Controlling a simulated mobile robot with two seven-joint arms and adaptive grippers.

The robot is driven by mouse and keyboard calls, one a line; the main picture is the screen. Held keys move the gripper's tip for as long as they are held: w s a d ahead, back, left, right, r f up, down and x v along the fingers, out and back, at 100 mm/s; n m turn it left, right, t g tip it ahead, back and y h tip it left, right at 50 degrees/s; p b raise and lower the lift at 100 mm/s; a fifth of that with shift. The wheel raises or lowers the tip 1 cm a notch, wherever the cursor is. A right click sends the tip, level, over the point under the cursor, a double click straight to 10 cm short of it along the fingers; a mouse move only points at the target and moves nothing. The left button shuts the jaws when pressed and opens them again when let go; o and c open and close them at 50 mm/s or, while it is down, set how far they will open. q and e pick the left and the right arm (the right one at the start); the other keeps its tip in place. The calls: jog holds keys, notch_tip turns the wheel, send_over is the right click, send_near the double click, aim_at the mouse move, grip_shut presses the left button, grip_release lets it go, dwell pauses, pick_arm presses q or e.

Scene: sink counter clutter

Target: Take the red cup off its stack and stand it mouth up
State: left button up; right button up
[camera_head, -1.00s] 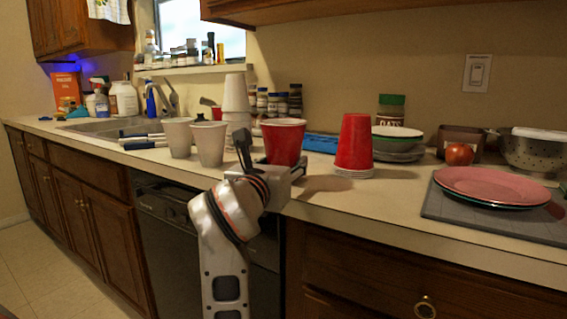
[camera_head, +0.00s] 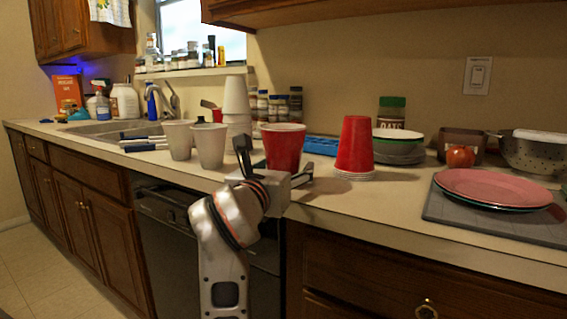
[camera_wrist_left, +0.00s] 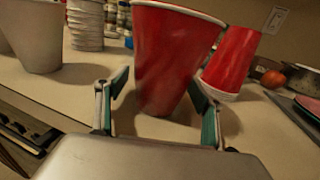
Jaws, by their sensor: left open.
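A red cup (camera_head: 283,148) stands mouth up near the counter's front edge. My left gripper (camera_head: 274,167) is open around it, with one finger on each side. In the left wrist view, this red cup (camera_wrist_left: 168,58) rises between the spread fingers (camera_wrist_left: 162,92), its base at the counter. To its right, another red cup (camera_head: 355,143) sits mouth down over a low stack of white rims (camera_head: 353,174). It also shows in the left wrist view (camera_wrist_left: 231,62). My right gripper is not in view.
Two pale cups (camera_head: 210,146) (camera_head: 178,139) stand to the left, with a white cup stack (camera_head: 236,97) behind. Bowls (camera_head: 398,143), a tomato (camera_head: 460,156) and pink plates (camera_head: 493,185) are to the right. Some counter in front of the mouth-down cup is clear.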

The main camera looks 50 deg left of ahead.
pick_arm(q)
notch_tip(320, 180, up, 10)
jog(key=shift+f, duration=0.1)
dwell(0.4)
dwell(0.4)
